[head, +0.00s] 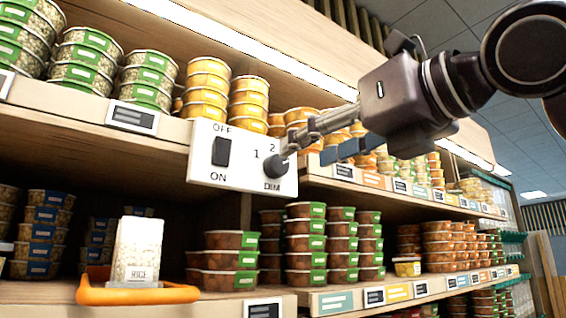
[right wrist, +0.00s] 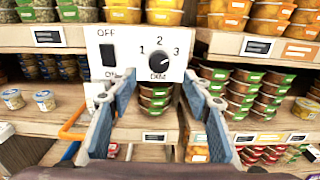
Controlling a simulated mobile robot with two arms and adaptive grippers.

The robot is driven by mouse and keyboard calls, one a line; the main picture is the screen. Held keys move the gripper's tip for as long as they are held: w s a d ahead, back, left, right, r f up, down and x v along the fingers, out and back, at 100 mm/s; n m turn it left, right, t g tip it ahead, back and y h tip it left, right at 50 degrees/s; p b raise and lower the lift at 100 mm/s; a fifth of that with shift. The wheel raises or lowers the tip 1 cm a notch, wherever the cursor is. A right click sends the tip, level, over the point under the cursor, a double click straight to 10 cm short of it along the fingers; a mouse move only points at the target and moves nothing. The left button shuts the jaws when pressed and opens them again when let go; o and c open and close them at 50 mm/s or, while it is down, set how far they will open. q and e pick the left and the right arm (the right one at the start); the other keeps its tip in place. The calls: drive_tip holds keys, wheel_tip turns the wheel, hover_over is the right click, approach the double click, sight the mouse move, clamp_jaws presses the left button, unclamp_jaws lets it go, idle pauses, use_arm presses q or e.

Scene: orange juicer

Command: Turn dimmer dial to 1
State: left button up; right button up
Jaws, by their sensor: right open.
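A white switch panel (head: 240,180) is fixed to the shelf front in the head view, with a black OFF/ON rocker switch (head: 222,151) on its left. The round black dimmer dial (head: 275,166) is on its right, marked DIM. The right wrist view shows the dial (right wrist: 158,63) with numbers 1, 2 and 3 around it; its exact pointer setting is hard to tell. My right gripper (head: 306,152) is open in front of the panel, close to the dial. In the right wrist view its fingers (right wrist: 158,82) spread either side, below the dial, with nothing between them. My left gripper is not in view.
Shelves hold stacked tubs above and below the panel. A clear RICE container (head: 138,250) stands at an orange-rimmed holder (head: 137,294) at the lower left. The upper shelf edge (head: 60,100) runs beside the panel.

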sight(281, 166)
drive_tip(key=p+x, duration=0.2)
drive_tip(key=x, duration=0.4)
drive_tip(key=shift+w+a+p, duration=0.2)
drive_tip(key=shift+a+p, duration=0.1)
drive_tip(key=shift+p, duration=0.1)
drive_tip(key=shift+w+a, duration=0.15)
drive_tip(key=shift+w, duration=0.05)
drive_tip(key=shift+f, duration=0.1)
drive_tip(key=c, duration=1.1)
